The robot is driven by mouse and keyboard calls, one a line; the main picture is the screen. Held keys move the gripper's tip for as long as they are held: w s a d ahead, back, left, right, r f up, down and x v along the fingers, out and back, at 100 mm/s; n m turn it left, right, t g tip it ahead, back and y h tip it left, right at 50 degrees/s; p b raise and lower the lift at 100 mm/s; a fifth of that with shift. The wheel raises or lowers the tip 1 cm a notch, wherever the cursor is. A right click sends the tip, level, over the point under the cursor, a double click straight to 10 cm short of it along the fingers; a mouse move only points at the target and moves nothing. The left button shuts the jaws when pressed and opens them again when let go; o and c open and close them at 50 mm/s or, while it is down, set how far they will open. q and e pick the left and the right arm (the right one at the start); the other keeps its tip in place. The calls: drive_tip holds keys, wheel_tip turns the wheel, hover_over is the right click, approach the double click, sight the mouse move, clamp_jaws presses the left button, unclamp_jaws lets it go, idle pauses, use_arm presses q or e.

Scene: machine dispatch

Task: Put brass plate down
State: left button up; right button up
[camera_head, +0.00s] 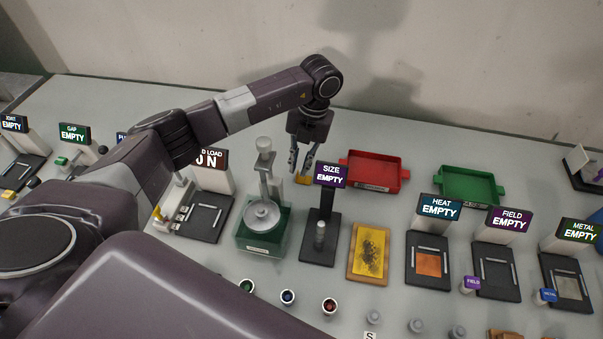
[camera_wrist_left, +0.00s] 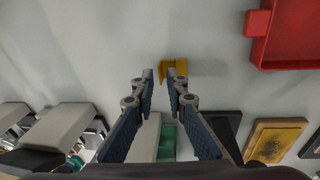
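A small brass-yellow plate (camera_head: 303,179) is at the table just below my left gripper's fingertips. It also shows in the left wrist view (camera_wrist_left: 181,67), partly behind one fingertip, as a small angular piece. My left gripper (camera_head: 300,167) points down with its fingers apart. In the left wrist view the two fingers (camera_wrist_left: 160,76) have a gap between them with nothing clasped, and the plate lies beyond the tips. Whether the plate touches a finger I cannot tell. My right gripper is not in view.
A red tray (camera_head: 373,186) and a green tray (camera_head: 470,198) lie to the right. The SIZE stand (camera_head: 320,252) and a green-based scale (camera_head: 263,248) stand close in front. A yellow speckled board (camera_head: 353,266) and the HEAT, FIELD and METAL stations are farther right.

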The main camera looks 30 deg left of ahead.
use_arm(q)
drive_tip(key=shift+s+a+f, duration=0.1)
drive_tip(key=shift+s+f, duration=0.05)
drive_tip(key=shift+f, duration=0.9)
clamp_jaws()
